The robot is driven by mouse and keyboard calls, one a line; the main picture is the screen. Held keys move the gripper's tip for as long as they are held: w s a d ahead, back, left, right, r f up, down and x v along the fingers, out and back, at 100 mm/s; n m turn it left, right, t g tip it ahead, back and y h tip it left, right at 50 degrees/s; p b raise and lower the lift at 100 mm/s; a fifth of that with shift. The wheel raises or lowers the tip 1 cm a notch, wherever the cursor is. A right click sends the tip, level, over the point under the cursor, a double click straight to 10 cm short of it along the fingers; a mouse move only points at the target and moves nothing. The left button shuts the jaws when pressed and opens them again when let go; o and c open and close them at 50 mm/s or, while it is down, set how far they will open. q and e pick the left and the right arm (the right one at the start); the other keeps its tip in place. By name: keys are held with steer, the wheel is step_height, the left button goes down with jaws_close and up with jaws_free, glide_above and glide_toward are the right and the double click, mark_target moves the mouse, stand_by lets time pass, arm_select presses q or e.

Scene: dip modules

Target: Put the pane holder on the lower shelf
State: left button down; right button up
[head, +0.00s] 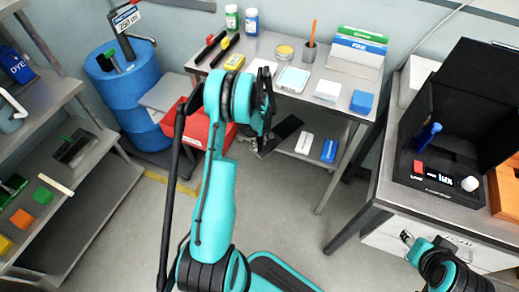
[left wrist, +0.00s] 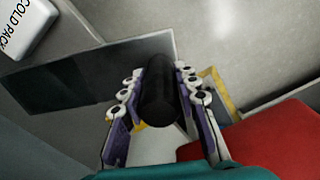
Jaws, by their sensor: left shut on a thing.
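My left gripper (left wrist: 160,95) is shut on a black rounded, cylinder-like part, which I take to be the pane holder (left wrist: 160,95). In the head view my left gripper (head: 258,143) is beside the left end of the lower shelf (head: 318,170), under the middle table. My right gripper (head: 407,238) is at the lower right, too small to read.
A white cold pack (head: 304,143) and a blue pack (head: 329,150) lie on the lower shelf, right of the dark rectangle. A red bin (head: 195,132) stands close left of my left gripper. Table legs (head: 335,170) bound the shelf.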

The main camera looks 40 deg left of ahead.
arm_select(q)
step_height(320, 180, down, 4)
steer(key=shift+r+b, duration=0.1)
steer(key=shift+b, duration=0.85)
steer(key=shift+r, duration=0.1)
steer(key=c, duration=1.1)
jaws_free()
steer(key=shift+c, duration=0.2)
